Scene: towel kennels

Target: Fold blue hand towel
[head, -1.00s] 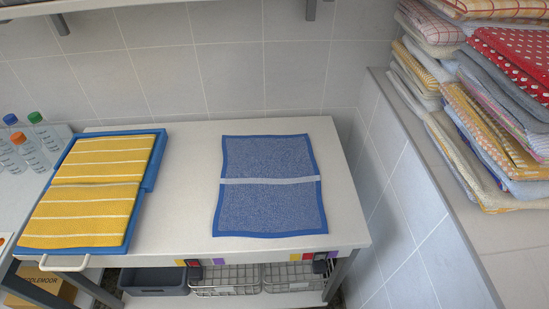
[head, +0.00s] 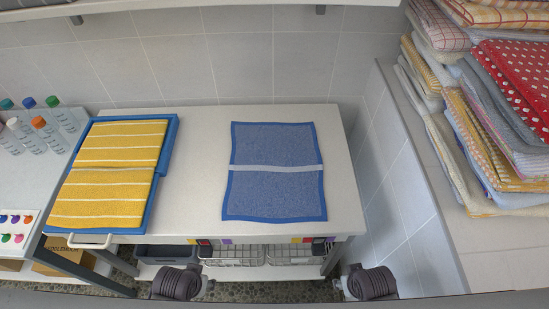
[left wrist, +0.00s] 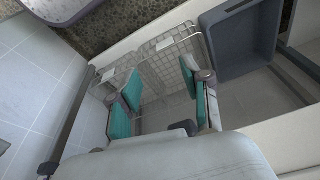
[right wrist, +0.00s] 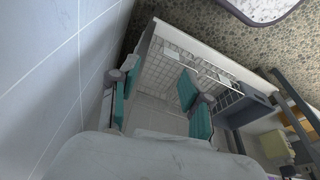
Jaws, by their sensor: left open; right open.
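The blue hand towel (head: 274,195) lies flat and spread out on the right part of the white table. It has a darker blue border and a white stripe across its middle. My left gripper (left wrist: 158,100) shows in the left wrist view with its teal fingers apart and nothing between them. My right gripper (right wrist: 157,100) shows in the right wrist view, also open and empty. Both wrist views look toward wire baskets under the table, and neither shows the towel. In the head view only dark arm parts of mine show at the bottom edge, below the table front.
A blue tray (head: 168,145) with yellow striped towels (head: 105,185) stands on the table's left. The white table top (head: 195,170) is bare between tray and towel. Bottles (head: 42,125) stand far left. A tiled wall (head: 395,200) and stacked towels (head: 500,100) are at the right.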

